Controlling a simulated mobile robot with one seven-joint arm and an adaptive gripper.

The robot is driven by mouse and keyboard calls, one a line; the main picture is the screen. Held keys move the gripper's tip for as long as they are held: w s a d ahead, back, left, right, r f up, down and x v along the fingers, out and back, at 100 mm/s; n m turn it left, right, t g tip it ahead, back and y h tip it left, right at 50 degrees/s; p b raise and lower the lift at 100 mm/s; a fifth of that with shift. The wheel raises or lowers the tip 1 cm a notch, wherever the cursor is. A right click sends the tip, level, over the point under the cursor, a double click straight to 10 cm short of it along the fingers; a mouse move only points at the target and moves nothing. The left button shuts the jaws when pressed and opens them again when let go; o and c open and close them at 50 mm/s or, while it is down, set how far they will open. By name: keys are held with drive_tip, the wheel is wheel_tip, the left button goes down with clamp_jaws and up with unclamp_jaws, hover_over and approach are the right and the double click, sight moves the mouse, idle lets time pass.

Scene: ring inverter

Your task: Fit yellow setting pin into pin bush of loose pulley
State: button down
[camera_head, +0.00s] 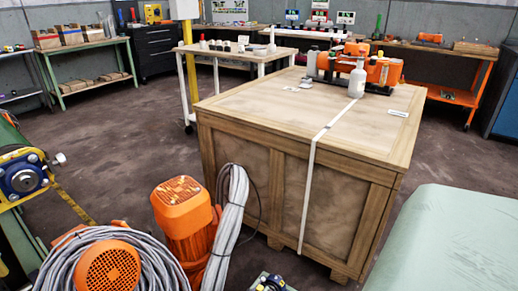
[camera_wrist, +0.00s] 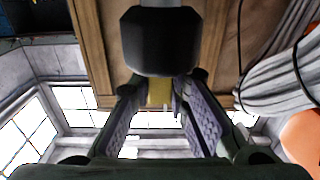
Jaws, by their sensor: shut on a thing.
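In the wrist view my gripper (camera_wrist: 160,86) has its two pale-padded fingers closing in on a small yellow piece, which looks like the yellow setting pin (camera_wrist: 159,95). Only a short part of it shows between the fingertips. A black cylindrical part (camera_wrist: 160,42) with a grey stem covers the space just above it; I cannot tell whether it belongs to the pin. In the head view a round blue and grey wheel or flange (camera_head: 24,180) on a yellow body is at the left edge. I cannot tell whether it is the loose pulley. No pin bush is clear.
A large strapped wooden crate (camera_head: 265,130) fills the middle. An orange motor (camera_head: 183,212) and thick grey cable coils (camera_head: 228,225) stand before it. A pale green covered surface (camera_head: 450,240) is at the lower right. Bare floor lies to the left of the crate.

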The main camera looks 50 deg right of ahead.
drive_tip(key=c, duration=1.5)
unclamp_jaws()
drive_tip(key=shift+f, duration=0.1)
drive_tip(key=shift+o, duration=0.2)
wheel_tip(320, 180, up, 10)
drive_tip(key=shift+r, duration=0.1)
